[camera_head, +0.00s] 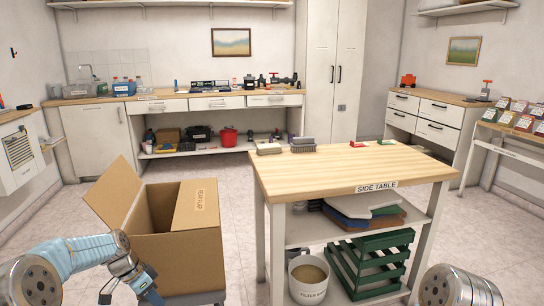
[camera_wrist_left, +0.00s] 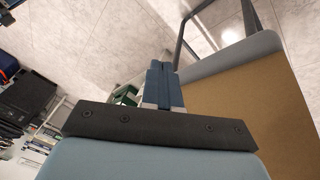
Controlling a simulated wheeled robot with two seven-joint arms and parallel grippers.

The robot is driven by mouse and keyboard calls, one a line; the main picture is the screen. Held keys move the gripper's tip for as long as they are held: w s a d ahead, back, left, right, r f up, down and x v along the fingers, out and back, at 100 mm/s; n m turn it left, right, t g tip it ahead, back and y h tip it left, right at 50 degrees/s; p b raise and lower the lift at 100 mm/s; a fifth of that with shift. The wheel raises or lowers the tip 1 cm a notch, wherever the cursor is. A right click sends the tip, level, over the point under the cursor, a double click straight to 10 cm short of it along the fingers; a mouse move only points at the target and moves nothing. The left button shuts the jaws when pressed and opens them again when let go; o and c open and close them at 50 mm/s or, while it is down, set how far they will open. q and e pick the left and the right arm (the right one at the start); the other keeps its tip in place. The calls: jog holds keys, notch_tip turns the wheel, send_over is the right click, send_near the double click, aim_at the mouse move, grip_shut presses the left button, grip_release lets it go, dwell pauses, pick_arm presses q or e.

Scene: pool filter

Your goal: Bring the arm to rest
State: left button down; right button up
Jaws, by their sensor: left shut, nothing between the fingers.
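My left arm comes in at the lower left in the head view, its gripper (camera_head: 142,284) low and in front of the cardboard box. In the left wrist view the two fingers (camera_wrist_left: 160,84) lie together, shut with nothing between them. Only a rounded metal part of my right arm (camera_head: 455,288) shows at the lower right of the head view; its gripper is out of frame.
The open cardboard box (camera_head: 178,245) stands close beyond my left gripper. The wooden side table (camera_head: 345,172) is to its right, with a green crate (camera_head: 370,262) and a bucket (camera_head: 308,280) below. Tiled floor (camera_head: 105,174) is clear behind the box.

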pick_arm(q)
jog(key=s+d+f+n, duration=0.35)
jog(key=d+f, duration=0.45)
jog(key=f, duration=0.3)
jog(key=s+d+f+n, duration=0.2)
jog(key=s+d+f, duration=0.1)
jog(key=s, duration=0.5)
jog(key=s+d+f+n, duration=0.2)
jog(key=s+d+f, duration=0.2)
jog(key=s+d, duration=0.2)
jog(key=s+d+f+n, duration=0.2)
jog(key=s+d+f, duration=0.2)
jog(key=s, duration=0.5)
jog(key=shift+s+d, duration=0.3)
jog(key=shift+d, duration=0.3)
jog(key=shift+w+a+n, duration=0.1)
jog(key=shift+n, duration=0.15)
